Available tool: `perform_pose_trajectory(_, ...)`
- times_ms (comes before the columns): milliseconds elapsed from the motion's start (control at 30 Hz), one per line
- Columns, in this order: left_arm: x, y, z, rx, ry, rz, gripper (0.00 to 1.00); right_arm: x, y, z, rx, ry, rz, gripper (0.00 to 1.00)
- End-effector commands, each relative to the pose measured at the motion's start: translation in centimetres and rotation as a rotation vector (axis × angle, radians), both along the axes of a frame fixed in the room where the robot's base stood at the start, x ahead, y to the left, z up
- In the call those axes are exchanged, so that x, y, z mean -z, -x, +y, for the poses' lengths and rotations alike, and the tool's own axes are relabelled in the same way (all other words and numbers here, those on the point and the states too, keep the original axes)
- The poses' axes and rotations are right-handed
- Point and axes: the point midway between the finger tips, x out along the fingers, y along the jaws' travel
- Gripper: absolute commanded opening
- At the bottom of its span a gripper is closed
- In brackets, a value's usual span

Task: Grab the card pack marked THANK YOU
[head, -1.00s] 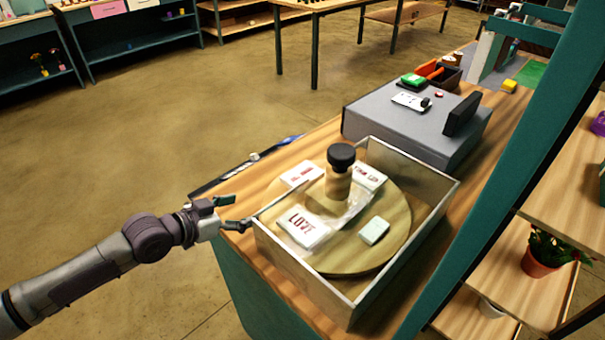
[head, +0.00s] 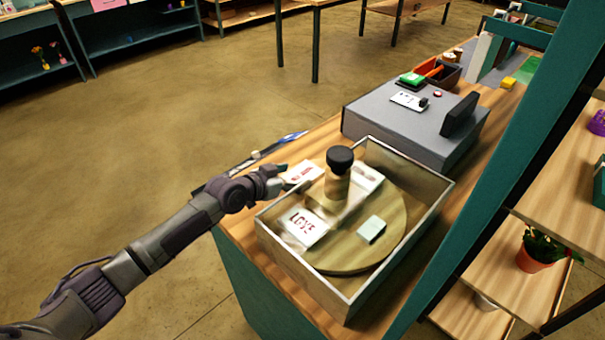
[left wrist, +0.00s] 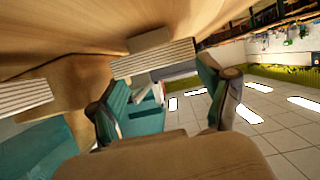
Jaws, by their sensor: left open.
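Several white card packs lie on a round wooden turntable (head: 385,252) inside a clear-walled tray. The front pack (head: 303,227) reads LOVE. A back-left pack (head: 304,172) has a reddish mark I cannot read, and a back-right pack (head: 367,179) is partly hidden by the post. I cannot read THANK YOU on any pack. My left gripper (head: 287,183) is open at the tray's left edge, close to the back-left pack. Its teal fingers (left wrist: 180,92) show in the left wrist view, with striped pack edges (left wrist: 152,60) nearby. My right gripper is not in view.
A wooden post with a black knob (head: 340,160) stands at the turntable's centre. The tray wall (head: 300,275) surrounds it. A grey box (head: 400,128) with a dark screen stands behind. A teal post and shelves with a potted plant (head: 538,250) are at the right.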

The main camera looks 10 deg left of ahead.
Motion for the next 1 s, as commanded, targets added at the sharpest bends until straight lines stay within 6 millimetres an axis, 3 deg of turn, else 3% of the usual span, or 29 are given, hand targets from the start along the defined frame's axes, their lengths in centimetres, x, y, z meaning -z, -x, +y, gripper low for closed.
perform_pose_trajectory(167, 0.9, -1.4, -1.0, -0.001, -0.001, 0.001, 0.79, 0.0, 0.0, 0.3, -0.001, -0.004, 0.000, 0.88)
perform_pose_trajectory(433, 1.0, -1.6, -1.0, -0.001, -0.002, 0.001, 0.79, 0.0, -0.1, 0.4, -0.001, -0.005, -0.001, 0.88)
perform_pose_trajectory(700, 1.0, -1.6, -1.0, -0.001, -0.002, 0.001, 0.36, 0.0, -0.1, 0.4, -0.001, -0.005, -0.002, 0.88)
perform_pose_trajectory(1000, 0.9, -1.6, -0.9, -0.001, -0.002, 0.001, 0.36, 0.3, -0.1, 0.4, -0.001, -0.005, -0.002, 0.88)
